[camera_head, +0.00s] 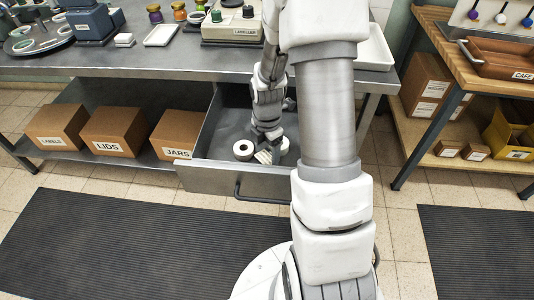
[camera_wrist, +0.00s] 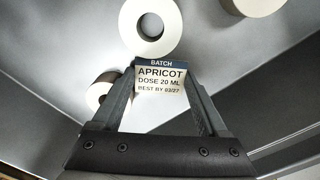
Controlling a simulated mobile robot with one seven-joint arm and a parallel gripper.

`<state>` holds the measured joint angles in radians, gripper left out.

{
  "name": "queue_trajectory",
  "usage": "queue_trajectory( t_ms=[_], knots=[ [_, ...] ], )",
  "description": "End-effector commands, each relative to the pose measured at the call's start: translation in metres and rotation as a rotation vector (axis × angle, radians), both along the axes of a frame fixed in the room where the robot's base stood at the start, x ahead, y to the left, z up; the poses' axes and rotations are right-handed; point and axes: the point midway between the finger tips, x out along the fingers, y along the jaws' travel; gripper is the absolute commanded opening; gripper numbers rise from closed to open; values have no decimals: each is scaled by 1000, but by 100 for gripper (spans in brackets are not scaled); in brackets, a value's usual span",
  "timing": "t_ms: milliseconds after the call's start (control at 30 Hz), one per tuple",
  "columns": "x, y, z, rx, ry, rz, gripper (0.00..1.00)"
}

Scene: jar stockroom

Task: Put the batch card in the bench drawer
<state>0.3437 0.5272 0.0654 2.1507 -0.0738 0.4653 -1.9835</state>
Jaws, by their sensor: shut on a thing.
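The batch card (camera_wrist: 161,80) shows in the wrist view, a small cream card with a dark blue top band, reading "BATCH APRICOT DOSE 20 ML BEST BY 03/27". My gripper (camera_wrist: 160,75) is shut on the card, its fingertips at the card's two sides. The bench drawer (camera_head: 226,176) is pulled open below the bench, with a dark handle on its front. In the head view my gripper (camera_head: 268,157) is down inside the drawer near its front wall. I cannot tell whether the card touches the drawer floor (camera_wrist: 55,75).
White rolls lie in the drawer, one (camera_head: 243,149) beside my gripper and one (camera_wrist: 150,25) just beyond the card. Boxes marked LABELS (camera_head: 57,127), LIDS (camera_head: 115,132) and JARS (camera_head: 177,137) stand on the shelf left of the drawer. A labeller (camera_head: 231,27) stands on the bench.

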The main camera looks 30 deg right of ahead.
Motion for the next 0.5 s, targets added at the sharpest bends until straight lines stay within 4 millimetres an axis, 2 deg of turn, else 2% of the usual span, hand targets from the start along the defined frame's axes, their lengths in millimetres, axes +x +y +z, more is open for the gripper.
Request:
queue_trajectory(
  t_ms=[100,133,167,200,500],
  knots=[
    [0,0,-4,0,0,-1,22],
    [0,0,-3,0,0,-1,80],
    [0,0,-3,0,0,-1,85],
    [0,0,-3,0,0,-1,89],
    [0,0,-1,0,0,0,89]
  ],
)
